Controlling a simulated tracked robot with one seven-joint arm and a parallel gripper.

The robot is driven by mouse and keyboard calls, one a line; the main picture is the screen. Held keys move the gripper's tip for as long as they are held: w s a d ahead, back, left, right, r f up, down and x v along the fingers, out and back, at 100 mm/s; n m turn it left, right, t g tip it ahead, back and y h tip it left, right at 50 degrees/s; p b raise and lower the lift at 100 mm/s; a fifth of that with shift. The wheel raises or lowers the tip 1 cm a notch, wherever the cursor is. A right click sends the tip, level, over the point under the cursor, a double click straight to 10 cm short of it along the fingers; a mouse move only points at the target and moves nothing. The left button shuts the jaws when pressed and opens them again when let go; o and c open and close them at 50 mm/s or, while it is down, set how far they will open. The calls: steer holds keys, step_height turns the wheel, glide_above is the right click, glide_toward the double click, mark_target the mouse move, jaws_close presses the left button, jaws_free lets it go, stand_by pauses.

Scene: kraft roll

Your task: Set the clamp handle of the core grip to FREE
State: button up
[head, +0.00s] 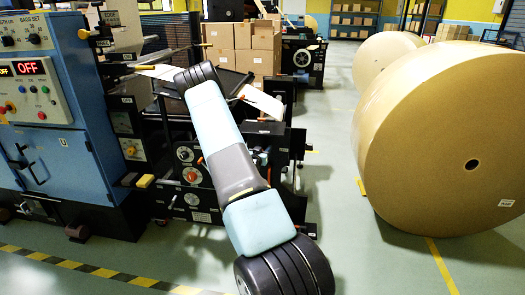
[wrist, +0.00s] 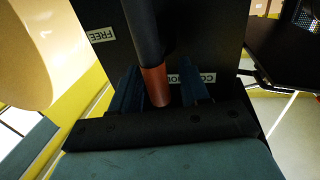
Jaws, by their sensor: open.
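In the wrist view, the clamp handle (wrist: 152,78) is a dark bar with a red-brown end. It points down the picture, between my gripper's two dark fingers (wrist: 162,72). The fingers are open, with the handle's end between them; I cannot tell whether either finger touches it. A white FREE label (wrist: 102,34) is on the dark panel (wrist: 210,38) to the left of the handle. The head view does not show my gripper clearly; my arm covers that area.
In the head view, a black machine (head: 190,172) with dials stands behind my arm. A blue cabinet (head: 60,155) with an OFF display is at left. A large kraft roll (head: 440,140) stands at right. Open floor (head: 375,265) lies between roll and machine.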

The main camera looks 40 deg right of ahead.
jaws_close()
steer(key=shift+a, duration=0.2)
steer(key=shift+d, duration=0.2)
steer(key=shift+s+d+f+m+t+y, duration=0.25)
steer(key=shift+s+d+f+m+y, duration=0.3)
steer(key=shift+m, duration=2.1)
steer(key=shift+s+d+f+m+t+y, duration=0.25)
steer(key=shift+s+f+m+y, duration=0.4)
steer(key=shift+m, duration=1.95)
steer(key=shift+s+d+f+m+t+y, duration=0.25)
steer(key=shift+d+f+m+y, duration=0.5)
steer(key=shift+m, duration=1.9)
steer(key=shift+a+f, duration=0.25)
steer(key=shift+a, duration=0.05)
